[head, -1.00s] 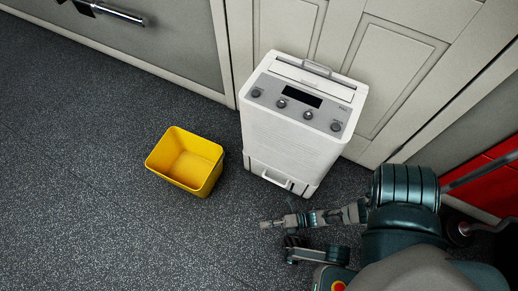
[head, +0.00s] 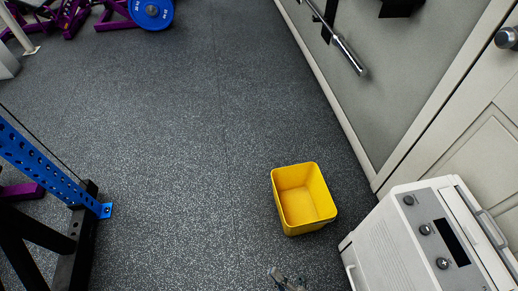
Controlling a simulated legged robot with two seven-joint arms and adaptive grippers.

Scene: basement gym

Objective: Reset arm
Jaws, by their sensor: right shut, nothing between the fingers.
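My right gripper (head: 286,281) shows only as a small tip at the bottom edge of the head view, just below the yellow bin. It is shut and holds nothing. The rest of my right arm is out of the picture. My left gripper is not in view.
An empty, open yellow bin (head: 303,198) stands on the speckled floor, with a white appliance (head: 405,245) to its right against a door (head: 490,150). A blue and black rack (head: 45,165) is at the left. Purple gym equipment and a blue weight plate (head: 151,10) are at the back. The middle floor is clear.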

